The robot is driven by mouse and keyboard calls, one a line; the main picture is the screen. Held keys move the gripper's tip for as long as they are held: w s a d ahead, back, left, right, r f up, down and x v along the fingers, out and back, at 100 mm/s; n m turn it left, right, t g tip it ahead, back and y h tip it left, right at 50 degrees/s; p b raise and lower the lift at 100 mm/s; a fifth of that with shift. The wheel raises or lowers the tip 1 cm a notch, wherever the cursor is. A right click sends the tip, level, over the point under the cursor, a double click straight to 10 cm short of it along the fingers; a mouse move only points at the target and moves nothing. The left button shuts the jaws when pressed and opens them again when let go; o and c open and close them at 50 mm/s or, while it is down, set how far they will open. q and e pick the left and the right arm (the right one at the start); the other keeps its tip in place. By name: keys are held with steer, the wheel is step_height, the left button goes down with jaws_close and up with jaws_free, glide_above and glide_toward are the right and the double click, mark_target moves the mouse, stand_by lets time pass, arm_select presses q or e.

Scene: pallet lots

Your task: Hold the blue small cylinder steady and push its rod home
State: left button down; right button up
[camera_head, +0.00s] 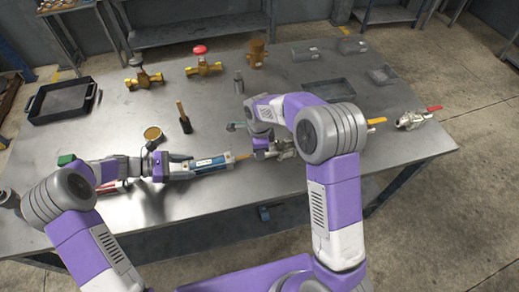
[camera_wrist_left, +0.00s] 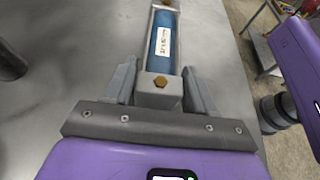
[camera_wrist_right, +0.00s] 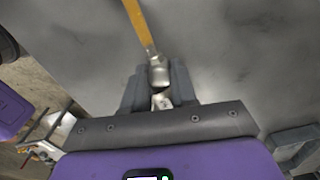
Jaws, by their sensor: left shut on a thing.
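The blue barrel (camera_wrist_left: 165,45) points away from that gripper.
Brass valves (camera_head: 203,66) and a black tray (camera_head: 63,101) stand behind. A brass-topped round item (camera_head: 152,133) and a dark wooden-handled tool (camera_head: 184,118) stand close behind the left gripper. A silver valve with a red handle (camera_head: 412,119) lies right. A red item (camera_head: 108,187) is partly hidden.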

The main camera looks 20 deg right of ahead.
jaws_close()
arm_select(q)
steer(key=shift+d, duration=0.1)
arm_select(e)
steer(key=a, duration=0.6)
steer(key=shift+s+a, duration=0.1)
steer(key=shift+a, duration=0.15)
steer(key=o, duration=0.8)
jaws_free()
steer(key=shift+o, duration=0.3)
steer(key=shift+d, duration=0.1)
steer(key=shift+r, duration=0.5)
step_height(320, 180, up, 11)
